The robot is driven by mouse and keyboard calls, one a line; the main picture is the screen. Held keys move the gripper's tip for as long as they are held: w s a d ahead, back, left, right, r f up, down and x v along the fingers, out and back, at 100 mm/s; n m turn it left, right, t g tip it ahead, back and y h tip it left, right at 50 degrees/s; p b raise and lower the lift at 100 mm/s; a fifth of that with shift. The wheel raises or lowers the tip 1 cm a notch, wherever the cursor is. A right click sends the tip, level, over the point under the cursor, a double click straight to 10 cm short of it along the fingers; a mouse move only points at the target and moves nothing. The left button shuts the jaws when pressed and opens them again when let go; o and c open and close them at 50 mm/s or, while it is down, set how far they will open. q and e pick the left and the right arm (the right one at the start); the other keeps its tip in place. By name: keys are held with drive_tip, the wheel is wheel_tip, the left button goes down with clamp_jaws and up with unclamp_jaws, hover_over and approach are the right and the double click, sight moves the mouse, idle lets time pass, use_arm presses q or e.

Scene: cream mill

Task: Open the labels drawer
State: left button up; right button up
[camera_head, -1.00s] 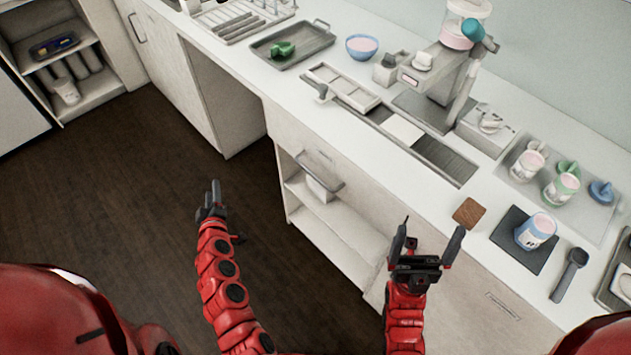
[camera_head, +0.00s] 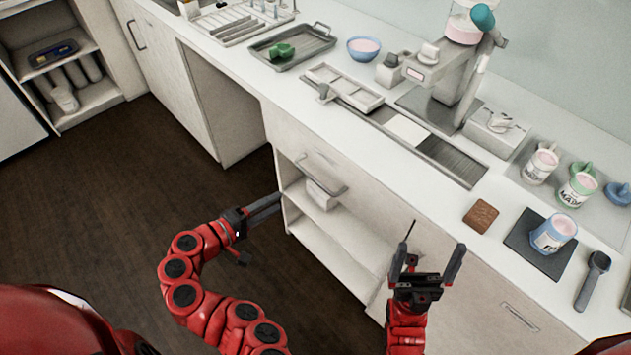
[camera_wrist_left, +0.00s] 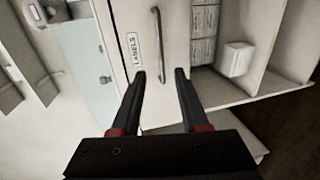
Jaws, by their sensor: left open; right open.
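The labels drawer (camera_head: 370,193) is the pale front under the counter, and it looks shut, flush with the cabinet. Its bar handle (camera_head: 322,176) stands out from the front. In the left wrist view the drawer front carries a small sign (camera_wrist_left: 133,49), and the handle (camera_wrist_left: 156,40) runs lengthwise between and beyond my fingertips. My left gripper (camera_head: 277,204) is open and empty, left of the handle in the head view; its fingers (camera_wrist_left: 160,74) point at the drawer front. Contact cannot be told. My right gripper (camera_head: 433,252) is open and empty, right of the handle.
An open shelf (camera_head: 335,232) with a white box (camera_head: 322,194) lies below the drawer. The counter above holds a tray (camera_head: 292,50), a bowl (camera_head: 363,48), a mill (camera_head: 450,60) and several jars. Dark floor (camera_head: 95,210) is free to the left.

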sight(315, 179)
use_arm(q)
drive_tip(key=p+x, duration=0.3)
drive_tip(key=x, duration=1.2)
clamp_jaws()
drive_tip(key=shift+f, duration=0.1)
idle(0.8)
